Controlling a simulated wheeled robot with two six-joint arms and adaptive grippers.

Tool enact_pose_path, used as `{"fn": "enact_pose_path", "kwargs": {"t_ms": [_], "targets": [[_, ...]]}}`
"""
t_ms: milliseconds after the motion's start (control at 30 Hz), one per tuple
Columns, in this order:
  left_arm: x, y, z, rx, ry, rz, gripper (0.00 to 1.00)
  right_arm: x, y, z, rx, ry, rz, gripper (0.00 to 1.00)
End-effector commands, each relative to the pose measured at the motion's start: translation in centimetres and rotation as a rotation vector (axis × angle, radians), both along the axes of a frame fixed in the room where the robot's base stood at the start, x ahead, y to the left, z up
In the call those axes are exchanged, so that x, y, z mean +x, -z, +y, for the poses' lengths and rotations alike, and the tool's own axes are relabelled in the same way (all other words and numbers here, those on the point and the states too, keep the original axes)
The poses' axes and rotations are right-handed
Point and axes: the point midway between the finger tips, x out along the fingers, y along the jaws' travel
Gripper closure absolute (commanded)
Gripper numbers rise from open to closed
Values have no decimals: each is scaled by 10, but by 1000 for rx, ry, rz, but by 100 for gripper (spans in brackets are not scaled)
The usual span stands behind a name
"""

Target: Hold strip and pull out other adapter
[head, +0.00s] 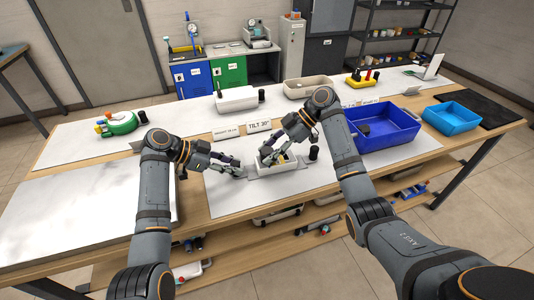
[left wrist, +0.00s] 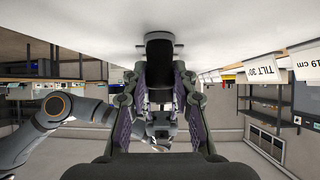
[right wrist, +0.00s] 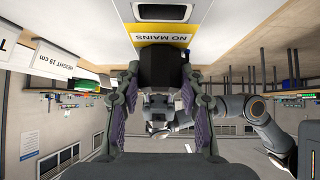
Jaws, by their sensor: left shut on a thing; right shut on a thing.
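The white strip (head: 290,166) lies on the light mat near the front middle of the table. Its yellow NO MAINS label (right wrist: 165,39) shows in the right wrist view. My right gripper (head: 265,159) reaches down over the strip and is shut on a black adapter (right wrist: 165,65). My left gripper (head: 240,170) is low at the strip's left side, shut on a black piece (left wrist: 158,60). Whether that piece is part of the strip is unclear. The fingers hide much of both grips. A black upright cylinder (head: 313,152) stands at the strip's right end.
A deep blue bin (head: 385,135) stands to the right, with a lighter blue tray (head: 455,118) beyond. The TILT 30° sign (head: 259,126) stands behind the strip. A white box (head: 236,99) and a beige tray (head: 307,88) are farther back. The mat's front is clear.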

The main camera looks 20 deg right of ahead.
Motion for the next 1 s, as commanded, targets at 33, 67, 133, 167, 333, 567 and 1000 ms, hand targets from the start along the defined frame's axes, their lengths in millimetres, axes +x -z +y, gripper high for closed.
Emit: {"fn": "enact_pose_path", "kwargs": {"t_ms": [33,67,133,167,333,567,1000], "targets": [[0,1,1,2,0,2,100,0,0,0,0,0,-1,94],[0,1,1,2,0,2,100,0,-1,0,0,0,-1,94],[0,1,1,2,0,2,100,0,-2,0,0,0,-1,94],[0,1,1,2,0,2,100,0,-2,0,0,0,-1,94],[0,1,1,3,-1,2,100,0,-4,0,0,0,-3,94],[0,1,1,3,0,2,100,1,-14,0,0,0,-3,94],[0,1,1,2,0,2,100,1,-39,0,1,-1,-2,94]]}}
